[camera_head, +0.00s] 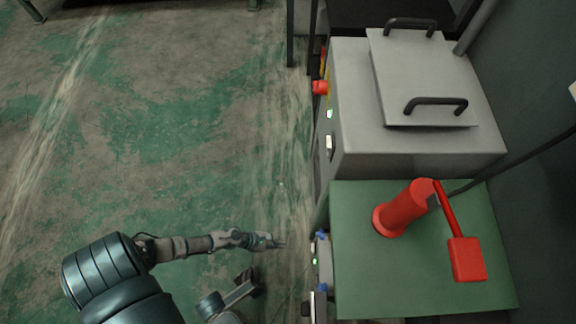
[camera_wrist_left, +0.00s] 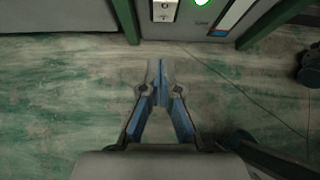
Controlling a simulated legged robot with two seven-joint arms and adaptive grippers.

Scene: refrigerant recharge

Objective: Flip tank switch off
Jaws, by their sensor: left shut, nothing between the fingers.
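My left gripper (camera_head: 277,243) is shut and empty, pointing right toward the front of a low unit under the green top. It also shows in the left wrist view (camera_wrist_left: 160,65), fingertips together over the floor. A white rocker switch (camera_wrist_left: 165,10) marked O is on the panel ahead, cut by the picture's top edge, with a gap between it and the fingertips. A green lamp (camera_wrist_left: 203,2) glows to its right. The switch's position is unclear. My right gripper cannot be made out.
A grey metal box (camera_head: 350,95) with a handled lid (camera_head: 425,85) stands behind the green tabletop (camera_head: 370,285). Its side has a red knob (camera_head: 319,87) and another switch (camera_head: 330,146). The left floor is clear.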

